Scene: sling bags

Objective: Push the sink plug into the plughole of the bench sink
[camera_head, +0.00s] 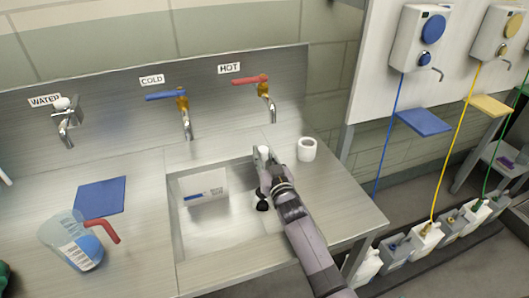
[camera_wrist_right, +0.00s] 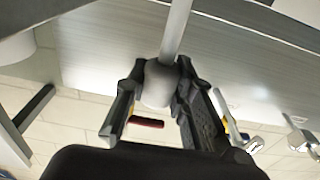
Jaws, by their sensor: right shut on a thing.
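The bench sink (camera_head: 190,245) is a steel basin in the middle of the head view. My right gripper (camera_head: 264,165) is over its right side and is shut on the pale rounded knob of what looks like the sink plug (camera_head: 263,152). The right wrist view shows this knob (camera_wrist_right: 158,85) between the dark fingers (camera_wrist_right: 155,95), with a thin rod leading away from it. A dark end (camera_head: 262,206) shows low at the basin's right side. The plughole is not visible, so I cannot tell how the plug stands to it. My left gripper is not in view.
A jug with a red handle (camera_head: 75,243) and a blue cloth (camera_head: 100,194) are at left. Taps (camera_head: 186,110) line the back; dispensers (camera_head: 420,40) hang at right.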

